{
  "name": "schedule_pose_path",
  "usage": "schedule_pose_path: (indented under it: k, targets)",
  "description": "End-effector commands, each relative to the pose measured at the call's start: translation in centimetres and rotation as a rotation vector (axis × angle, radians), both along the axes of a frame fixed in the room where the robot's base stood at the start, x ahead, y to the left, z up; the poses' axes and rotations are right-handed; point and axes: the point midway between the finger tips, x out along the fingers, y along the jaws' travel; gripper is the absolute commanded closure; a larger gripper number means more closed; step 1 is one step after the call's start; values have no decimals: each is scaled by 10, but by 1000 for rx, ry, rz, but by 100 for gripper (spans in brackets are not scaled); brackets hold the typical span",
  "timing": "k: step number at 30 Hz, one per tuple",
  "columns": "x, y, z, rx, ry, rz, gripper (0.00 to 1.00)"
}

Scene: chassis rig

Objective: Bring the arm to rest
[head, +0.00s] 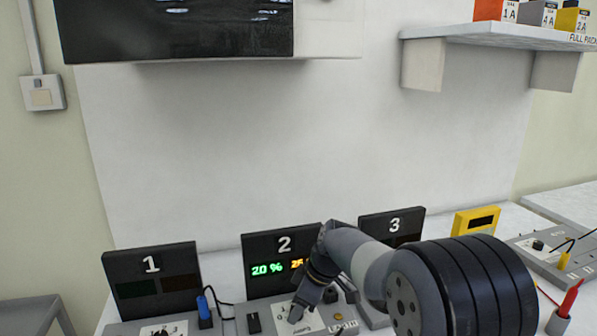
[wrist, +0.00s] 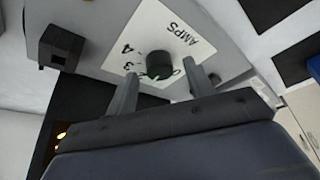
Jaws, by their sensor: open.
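My arm reaches forward over the bench in the head view, with my gripper (head: 302,306) low in front of the display numbered 2 (head: 285,262). In the wrist view my gripper (wrist: 165,85) is open, its two fingers apart on either side of a dark round knob (wrist: 159,64). The knob sits on a white dial plate marked AMPS (wrist: 165,38). I cannot tell whether the fingers touch it. Display 2 is lit, with a green 2.0 % and an orange number partly hidden by my arm.
Display 1 (head: 151,280) stands at the left, unlit, and display 3 (head: 391,224) is partly behind my arm. A blue plug (head: 203,305), a yellow meter (head: 475,221) and a red plug (head: 568,300) are nearby. A shelf (head: 497,35) with coloured boxes hangs at the upper right.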

Motion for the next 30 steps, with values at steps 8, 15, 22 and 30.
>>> schedule_pose_path:
  k: [8, 15, 22, 30]
  targets:
    - [0, 3, -7, 0, 0, -34, 50]
    - [1, 3, -7, 0, 0, -36, 50]
    - [1, 2, -4, 0, -3, 1, 50]
    - [-5, -17, 43, 0, -6, 0, 50]
